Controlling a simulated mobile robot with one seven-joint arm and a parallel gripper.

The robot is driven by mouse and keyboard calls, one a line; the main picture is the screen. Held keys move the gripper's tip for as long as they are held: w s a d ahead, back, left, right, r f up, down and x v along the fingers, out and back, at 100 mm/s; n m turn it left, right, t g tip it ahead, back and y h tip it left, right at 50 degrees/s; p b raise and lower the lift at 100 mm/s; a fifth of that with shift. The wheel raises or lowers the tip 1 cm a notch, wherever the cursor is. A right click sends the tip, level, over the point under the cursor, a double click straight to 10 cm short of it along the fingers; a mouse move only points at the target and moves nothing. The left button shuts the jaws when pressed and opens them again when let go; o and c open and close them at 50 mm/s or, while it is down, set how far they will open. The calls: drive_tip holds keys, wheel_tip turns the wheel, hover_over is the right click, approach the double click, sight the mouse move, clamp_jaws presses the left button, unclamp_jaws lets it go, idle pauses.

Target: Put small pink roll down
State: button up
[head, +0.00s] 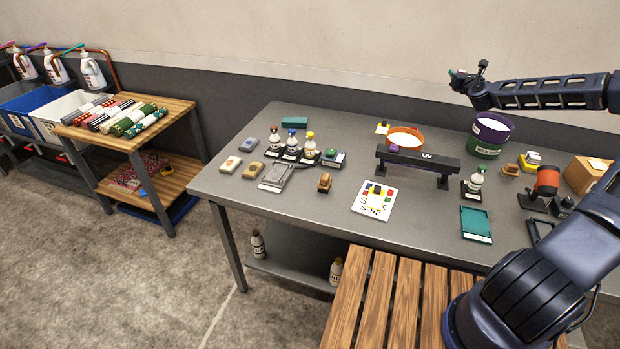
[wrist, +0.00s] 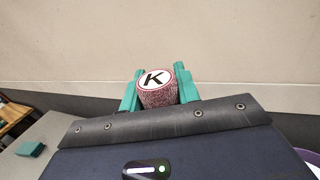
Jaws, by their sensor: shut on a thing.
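The small pink roll (wrist: 157,97) is speckled pink and shows a round white end marked with a black K in the wrist view. My gripper (wrist: 158,88) is shut on it, one teal finger on each side. In the head view my gripper (head: 456,76) is at the upper right, raised above the back of the grey table (head: 225,186), in front of the wall. The roll is too small to make out there.
The table holds bottles, an orange bowl (head: 405,137), purple and green tubs (head: 491,128), a black UV bar (head: 418,160) and a colour card (head: 375,201). Bare tabletop lies at the front left. A wooden cart (head: 176,107) at the left carries several rolled rugs.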

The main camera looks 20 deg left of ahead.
drive_tip(key=s+a+f+m+h, duration=0.1)
drive_tip(key=s+a+f, duration=0.3)
drive_tip(key=a, duration=0.7)
drive_tip(key=s+a+f+h, duration=0.15)
drive_tip(key=s+a, duration=0.35)
drive_tip(key=a, duration=0.6)
drive_tip(key=s+a+f+m, duration=0.1)
drive_tip(key=s+a+f, duration=0.35)
drive_tip(key=a, duration=0.75)
drive_tip(key=s+a+r+m+t+h, duration=0.1)
drive_tip(key=s+a+r+h, duration=0.1)
drive_tip(key=s+a, duration=0.4)
drive_tip(key=s+a+r+m+h, duration=0.1)
drive_tip(key=s+a, duration=0.3)
drive_tip(key=s, duration=0.4)
drive_tip(key=s+a+r+m+h, duration=0.15)
drive_tip(key=s+r, duration=0.25)
drive_tip(key=s, duration=0.6)
drive_tip(key=s+a+r+m+h, duration=0.1)
drive_tip(key=s+a+r+h, duration=0.2)
drive_tip(key=s, duration=0.7)
drive_tip(key=f, duration=0.7)
drive_tip(key=d+f, duration=0.1)
drive_tip(key=f, duration=1.5)
drive_tip(key=shift+d+f, duration=0.2)
drive_tip(key=shift+d, duration=0.1)
drive_tip(key=o, duration=1)
drive_tip(key=shift+f, duration=0.15)
